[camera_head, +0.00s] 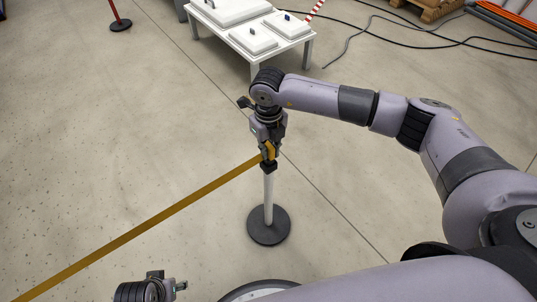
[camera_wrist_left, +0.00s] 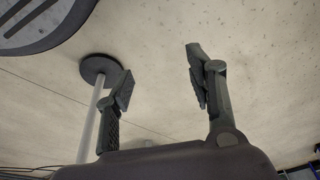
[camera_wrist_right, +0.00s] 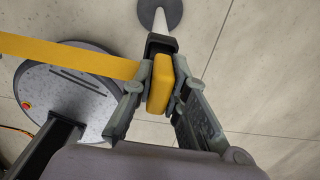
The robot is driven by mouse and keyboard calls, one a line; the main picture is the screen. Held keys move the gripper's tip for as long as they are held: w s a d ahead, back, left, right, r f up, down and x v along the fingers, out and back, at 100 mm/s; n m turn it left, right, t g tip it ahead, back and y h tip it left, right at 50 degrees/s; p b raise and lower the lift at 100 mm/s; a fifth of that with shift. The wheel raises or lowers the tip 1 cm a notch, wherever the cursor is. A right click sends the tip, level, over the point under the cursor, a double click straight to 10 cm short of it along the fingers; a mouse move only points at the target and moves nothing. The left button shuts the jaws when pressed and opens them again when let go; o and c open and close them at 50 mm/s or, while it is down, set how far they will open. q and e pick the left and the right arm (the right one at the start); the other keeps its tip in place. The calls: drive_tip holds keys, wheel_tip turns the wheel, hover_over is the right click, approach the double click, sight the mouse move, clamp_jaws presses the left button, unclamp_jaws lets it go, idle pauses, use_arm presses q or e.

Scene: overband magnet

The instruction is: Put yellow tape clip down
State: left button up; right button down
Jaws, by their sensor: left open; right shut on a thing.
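The yellow tape clip (camera_wrist_right: 160,84) is between the fingers of my right gripper (camera_wrist_right: 158,95), which is shut on it. In the head view the right gripper (camera_head: 268,150) is at the top of a white post (camera_head: 268,195) with a black round base. The clip (camera_head: 268,151) is at the post's dark head (camera_wrist_right: 158,46); whether it touches or is seated there I cannot tell. A yellow tape (camera_head: 150,226) runs from there to the lower left. My left gripper (camera_wrist_left: 162,90) is open and empty; it also shows at the bottom of the head view (camera_head: 175,285).
A white table (camera_head: 258,48) with several white lidded boxes stands at the back. A red post (camera_head: 118,16) on a black base is at the upper left. Black cables (camera_head: 400,40) lie at the upper right. The floor around the white post is clear.

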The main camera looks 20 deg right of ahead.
wheel_tip(320, 180, down, 3)
drive_tip(key=shift+r, duration=0.2)
use_arm(q)
drive_tip(key=shift+r, duration=0.8)
use_arm(e)
drive_tip(key=shift+f, duration=0.1)
use_arm(q)
drive_tip(key=shift+w+r, duration=0.1)
drive_tip(key=shift+r, duration=0.05)
use_arm(e)
drive_tip(key=shift+f, duration=0.1)
drive_tip(key=c, duration=2)
unclamp_jaws()
drive_tip(key=o, duration=0.4)
use_arm(q)
drive_tip(key=shift+r, duration=0.2)
drive_tip(key=shift+r, duration=0.1)
